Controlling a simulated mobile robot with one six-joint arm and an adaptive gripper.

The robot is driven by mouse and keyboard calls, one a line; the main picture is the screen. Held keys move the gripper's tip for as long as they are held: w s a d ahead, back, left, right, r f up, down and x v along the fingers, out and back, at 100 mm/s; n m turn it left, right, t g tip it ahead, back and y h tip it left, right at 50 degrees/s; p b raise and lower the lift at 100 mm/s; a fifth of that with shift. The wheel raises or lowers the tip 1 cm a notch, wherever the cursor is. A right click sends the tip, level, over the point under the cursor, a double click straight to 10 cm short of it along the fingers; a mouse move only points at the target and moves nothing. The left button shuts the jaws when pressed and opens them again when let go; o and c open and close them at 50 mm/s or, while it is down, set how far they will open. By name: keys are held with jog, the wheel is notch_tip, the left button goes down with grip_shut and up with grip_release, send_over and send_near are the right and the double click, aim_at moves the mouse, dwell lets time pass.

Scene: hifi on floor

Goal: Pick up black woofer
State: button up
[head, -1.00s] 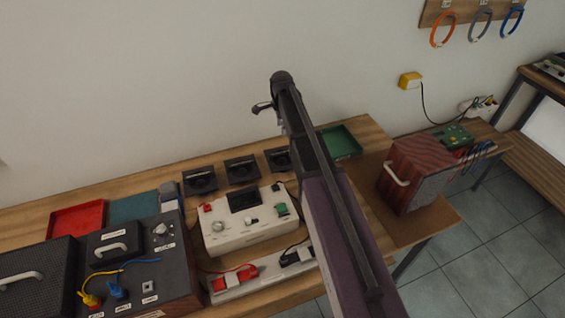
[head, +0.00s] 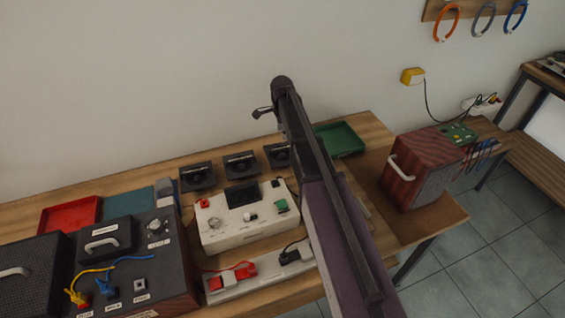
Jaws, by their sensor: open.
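Three black square units with dark round centres, which look like woofers, lie in a row along the back of the wooden table: a left one (head: 198,178), a middle one (head: 241,166) and a right one (head: 277,155). Their labels are too small to read. I cannot tell which is the named black woofer. My arm crosses the view from the lower right and covers part of the table beside the right unit. Only a small dark part of my gripper (head: 262,112) shows at the arm's far end, above the row in the picture. It is open; nothing shows held in it.
A white control box (head: 247,232) and a power strip (head: 232,288) stand in front of the row. A red tray (head: 68,213) and a dark case (head: 135,262) are left. A green tray (head: 340,138) and a wooden speaker box (head: 405,185) are right. The wall is behind.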

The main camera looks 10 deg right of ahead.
aim_at(282, 148)
jog(key=shift+f+b, duration=1.55)
jog(key=shift+f, duration=0.25)
jog(key=shift+f, duration=0.1)
jog(key=shift+f+b, duration=2.5)
jog(key=shift+b, duration=0.1)
jog(key=shift+d+f, duration=0.1)
jog(key=shift+f, duration=0.1)
jog(key=shift+s, duration=0.1)
grip_shut()
